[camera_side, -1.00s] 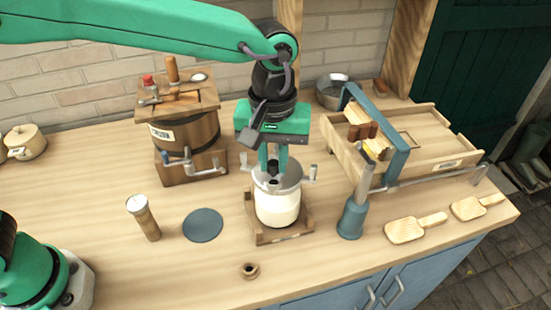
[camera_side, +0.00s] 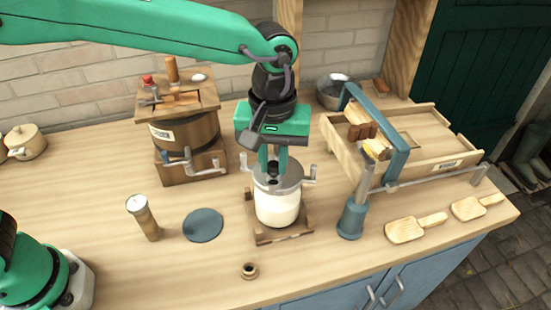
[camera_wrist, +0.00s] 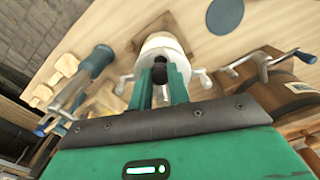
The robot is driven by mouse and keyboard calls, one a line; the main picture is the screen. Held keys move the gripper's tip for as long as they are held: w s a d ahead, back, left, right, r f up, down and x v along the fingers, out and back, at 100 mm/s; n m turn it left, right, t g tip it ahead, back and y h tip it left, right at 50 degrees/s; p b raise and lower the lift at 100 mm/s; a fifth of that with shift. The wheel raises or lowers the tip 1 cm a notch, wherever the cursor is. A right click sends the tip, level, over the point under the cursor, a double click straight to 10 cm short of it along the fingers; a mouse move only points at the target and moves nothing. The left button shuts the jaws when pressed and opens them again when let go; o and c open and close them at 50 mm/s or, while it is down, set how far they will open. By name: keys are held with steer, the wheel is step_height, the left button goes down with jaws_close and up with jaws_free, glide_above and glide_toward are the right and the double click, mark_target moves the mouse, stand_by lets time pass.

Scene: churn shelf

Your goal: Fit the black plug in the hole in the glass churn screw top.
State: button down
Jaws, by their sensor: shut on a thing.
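The glass churn (camera_side: 278,208) stands upright, its white contents showing below a grey metal screw top (camera_side: 290,182). In the wrist view the churn (camera_wrist: 160,41) lies straight ahead of the fingers. My gripper (camera_side: 273,172) points down over the screw top, close above its middle. It also shows in the wrist view (camera_wrist: 160,82), shut on the black plug (camera_wrist: 160,74). The fingers partly cover the plug.
The churn sits in a wooden stand (camera_side: 263,238), with crank arms beside its top. A wooden barrel churn (camera_side: 190,132) stands at the left back. A blue-handled press and wooden tray (camera_side: 440,150) are at the right. A grey disc (camera_side: 203,225) lies on clear table at the left front.

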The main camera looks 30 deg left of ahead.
steer(key=shift+f, duration=1.05)
steer(key=shift+r, duration=0.1)
stand_by(0.8)
steer(key=c, duration=1.3)
jaws_free()
steer(key=shift+c, duration=0.2)
steer(key=shift+c, duration=1.4)
steer(key=shift+r, duration=0.1)
steer(key=shift+r, duration=3.5)
